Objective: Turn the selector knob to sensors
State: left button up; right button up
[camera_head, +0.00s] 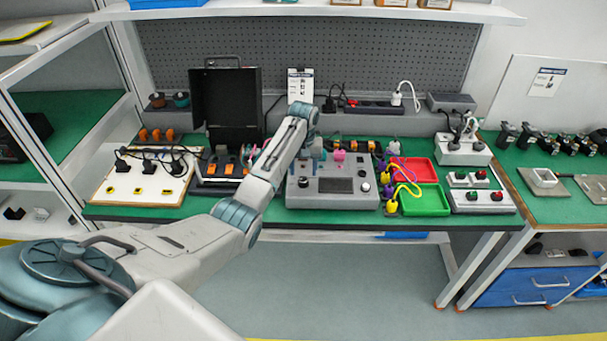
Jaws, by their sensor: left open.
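The grey control console (312,200) stands on the green bench near its front edge, with a dark screen in the middle of its face. A pale round knob (365,187) sits right of the screen, and a pink knob-like part (339,155) shows at the console's back edge. I cannot tell which part is the selector knob, and no lettering or pointer is readable. My left arm reaches in from the lower left. My left gripper (317,153) is open over the console's back part, left of the pink part, small and partly hidden by my arm. My right gripper is out of view.
An open black case (226,100) and a white board (140,185) stand left of the console. Red (412,168) and green (432,203) trays with coloured leads lie right, beside grey boxes with buttons (482,199). A power strip (375,107) runs behind.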

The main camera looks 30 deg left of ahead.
aim_at(303, 180)
pick_arm(q)
notch_tip(303, 180, down, 2)
jog(key=shift+f, duration=0.95)
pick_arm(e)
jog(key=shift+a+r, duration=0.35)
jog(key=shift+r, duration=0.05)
pick_arm(q)
jog(key=c, duration=1)
jog(key=shift+p, duration=0.3)
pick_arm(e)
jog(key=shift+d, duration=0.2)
